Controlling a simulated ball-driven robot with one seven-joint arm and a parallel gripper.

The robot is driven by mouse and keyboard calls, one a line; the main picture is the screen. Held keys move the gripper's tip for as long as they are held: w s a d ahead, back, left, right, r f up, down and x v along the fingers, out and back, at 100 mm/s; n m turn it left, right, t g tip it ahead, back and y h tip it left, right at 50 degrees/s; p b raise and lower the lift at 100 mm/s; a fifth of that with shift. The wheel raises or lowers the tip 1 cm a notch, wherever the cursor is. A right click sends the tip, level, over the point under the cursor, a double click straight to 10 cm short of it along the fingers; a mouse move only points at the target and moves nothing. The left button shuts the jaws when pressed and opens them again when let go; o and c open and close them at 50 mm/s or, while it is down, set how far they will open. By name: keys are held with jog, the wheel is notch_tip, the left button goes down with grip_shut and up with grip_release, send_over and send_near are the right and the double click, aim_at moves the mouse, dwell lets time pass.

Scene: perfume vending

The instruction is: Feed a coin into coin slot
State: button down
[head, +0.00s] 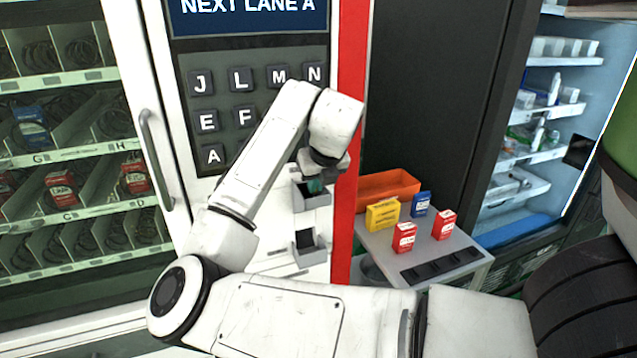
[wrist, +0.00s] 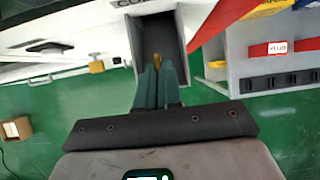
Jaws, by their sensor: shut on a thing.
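My gripper (head: 316,184) is at the white front of the vending machine, below the keypad, at a small grey open box (head: 323,200). In the wrist view its two green fingers (wrist: 157,82) are close together, with a small gold sliver of the coin (wrist: 157,61) between their tips. The fingertips point into the grey open box (wrist: 160,35), which carries a partly cut-off label starting "CO". Most of the coin is hidden by the fingers. I cannot tell whether the coin touches the box.
A second grey box (head: 308,252) is lower on the machine. To the right, a table (head: 437,258) bears an orange tray (head: 388,184) and yellow, blue and red cartons. The keypad (head: 240,115) is above, behind my arm. A brass padlock (wrist: 97,66) hangs at the left.

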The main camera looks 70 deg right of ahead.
jog(key=shift+w+d+f, duration=0.15)
jog(key=shift+f, duration=0.05)
jog(key=c, duration=1.2)
grip_release()
jog(key=b+v, duration=0.1)
jog(key=v, duration=0.9)
jog(key=shift+r, duration=0.35)
